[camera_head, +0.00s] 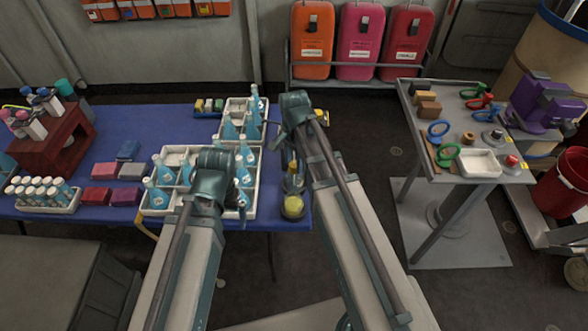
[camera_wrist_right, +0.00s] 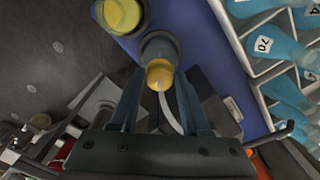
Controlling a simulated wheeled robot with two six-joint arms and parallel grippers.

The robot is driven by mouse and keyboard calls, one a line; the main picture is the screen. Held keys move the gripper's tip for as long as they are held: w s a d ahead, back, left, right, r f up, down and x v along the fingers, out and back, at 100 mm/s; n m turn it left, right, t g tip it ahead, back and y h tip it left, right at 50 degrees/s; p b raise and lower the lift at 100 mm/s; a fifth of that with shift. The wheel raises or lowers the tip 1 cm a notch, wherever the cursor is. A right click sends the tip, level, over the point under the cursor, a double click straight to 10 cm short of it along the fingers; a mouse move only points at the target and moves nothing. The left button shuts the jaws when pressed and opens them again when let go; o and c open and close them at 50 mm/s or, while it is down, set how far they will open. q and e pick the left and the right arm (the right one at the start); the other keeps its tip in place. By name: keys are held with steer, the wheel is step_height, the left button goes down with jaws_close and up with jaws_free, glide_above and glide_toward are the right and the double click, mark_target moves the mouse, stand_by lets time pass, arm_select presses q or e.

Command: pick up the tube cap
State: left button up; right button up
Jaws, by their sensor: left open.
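A yellow-orange cap (camera_wrist_right: 159,74), possibly the tube cap, tops a clear vessel in the right wrist view. It also shows in the head view (camera_head: 292,167), near the table's right edge. My right gripper (camera_wrist_right: 160,80) is open, with one finger on either side of this cap and a narrow gap visible. In the head view my right gripper (camera_head: 294,183) is partly hidden by its own wrist. My left gripper (camera_head: 241,205) is open over the near white bottle crate (camera_head: 155,212). Several white-capped tubes stand in a rack (camera_head: 62,208) at the far left.
A round vessel with yellow contents (camera_head: 292,206) stands at the right edge of the blue table (camera_head: 105,135). A second crate of blue flasks (camera_head: 224,107) stands behind. A grey tool stand (camera_head: 465,105) is at the right. Dark floor lies between.

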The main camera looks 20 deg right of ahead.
jaws_close()
step_height(320, 180, up, 10)
steer(key=p, duration=1)
steer(key=shift+r, duration=0.15)
steer(key=shift+r+p, duration=0.95)
steer(key=shift+p, duration=0.15)
steer(key=shift+s, duration=0.1)
